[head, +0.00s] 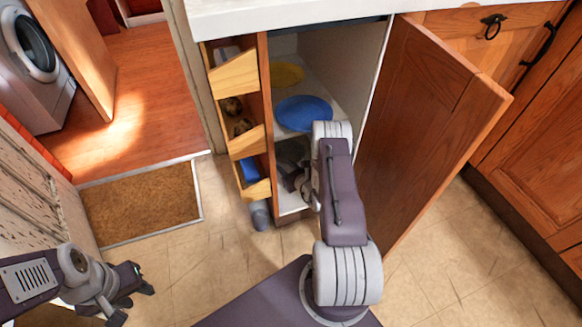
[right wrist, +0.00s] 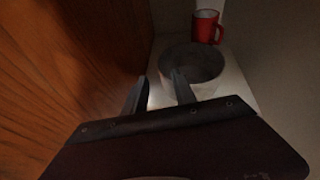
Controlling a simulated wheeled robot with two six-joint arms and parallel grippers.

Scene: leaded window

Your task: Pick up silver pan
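A round grey pan (right wrist: 193,64) rests on a pale shelf in the right wrist view. A dark grey shape inside the open cabinet in the head view (head: 292,152) may be the same pan, partly hidden by my right arm. My right gripper (right wrist: 158,92) has its fingers apart with nothing visible between them. Its right fingertip overlaps the near edge of the pan in the picture; I cannot tell whether it touches. In the head view my right gripper is mostly hidden by the arm in the cabinet. My left gripper (head: 133,302) is open and empty, low at the left.
A red mug (right wrist: 205,27) stands behind the pan. The cabinet holds a blue plate (head: 303,112) and a yellow plate (head: 287,74). Its wooden door (head: 430,120) stands open on the right; a rack of wooden bins (head: 238,75) borders the left. Tiled floor lies clear in front.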

